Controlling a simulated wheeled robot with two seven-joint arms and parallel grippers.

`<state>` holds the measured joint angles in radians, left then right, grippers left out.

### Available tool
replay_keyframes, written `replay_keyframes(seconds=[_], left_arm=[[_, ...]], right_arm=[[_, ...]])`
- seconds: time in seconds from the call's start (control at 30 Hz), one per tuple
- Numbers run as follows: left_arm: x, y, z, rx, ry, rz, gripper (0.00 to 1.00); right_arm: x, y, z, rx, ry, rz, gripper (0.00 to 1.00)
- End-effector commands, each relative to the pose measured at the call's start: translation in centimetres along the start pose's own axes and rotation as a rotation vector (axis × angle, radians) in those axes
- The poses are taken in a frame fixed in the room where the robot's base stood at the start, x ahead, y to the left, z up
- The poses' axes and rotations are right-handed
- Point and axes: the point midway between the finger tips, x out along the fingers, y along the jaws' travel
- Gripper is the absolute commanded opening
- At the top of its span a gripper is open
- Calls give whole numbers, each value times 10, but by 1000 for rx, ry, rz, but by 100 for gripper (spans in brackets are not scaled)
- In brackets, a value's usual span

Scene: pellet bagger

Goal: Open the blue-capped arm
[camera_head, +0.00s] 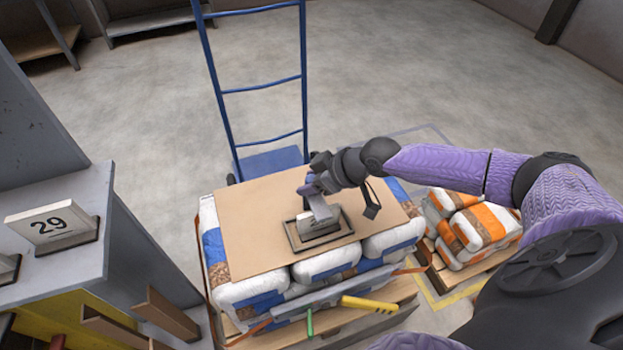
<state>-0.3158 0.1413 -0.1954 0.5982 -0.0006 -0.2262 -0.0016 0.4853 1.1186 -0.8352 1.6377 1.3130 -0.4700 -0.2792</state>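I cannot make out a blue-capped arm for certain. Coloured arms stick out at the front of the bag stack: one ends in yellow (368,304), and a short green one (310,322) hangs lower. My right gripper (320,202) reaches in from the right, over a small dark-rimmed tray (345,232) on a cardboard sheet. A grey block (318,220) lies in the tray, right under the gripper. The fingers partly hide each other, so I cannot tell whether they are open or touch the block. My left gripper is not in view.
The cardboard sheet (245,225) covers white and blue bags (325,262) on a pallet. A blue hand truck (262,90) stands behind. Orange and white bags (482,225) lie at right. Floor behind is clear.

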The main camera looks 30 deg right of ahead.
Motion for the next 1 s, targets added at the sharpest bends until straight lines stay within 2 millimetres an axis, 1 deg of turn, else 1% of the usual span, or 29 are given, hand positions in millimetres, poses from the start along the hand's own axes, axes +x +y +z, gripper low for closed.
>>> replay_keyframes(seconds=[0.03, 0.07, 0.1, 0.17, 0.2, 0.23, 0.53, 0.8, 1.0], left_arm=[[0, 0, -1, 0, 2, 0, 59], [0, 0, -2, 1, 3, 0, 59], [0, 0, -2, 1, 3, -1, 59], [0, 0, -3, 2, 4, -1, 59], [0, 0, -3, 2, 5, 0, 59], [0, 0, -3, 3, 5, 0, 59], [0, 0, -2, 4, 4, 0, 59], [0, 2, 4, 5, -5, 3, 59], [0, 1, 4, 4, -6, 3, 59]], right_arm=[[0, 0, 0, 0, 0, 0, 41], [0, 0, 0, 0, 0, 0, 34], [0, 0, 0, 0, 0, 0, 26], [0, 0, 0, 0, 0, 0, 13], [0, 0, 0, 0, 0, 0, 5], [0, 0, 0, 0, 0, 0, 0], [0, 0, 0, 0, 0, 0, 0], [0, 0, 0, 0, 0, 0, 0], [0, 0, 0, 0, 0, 0, 0]])
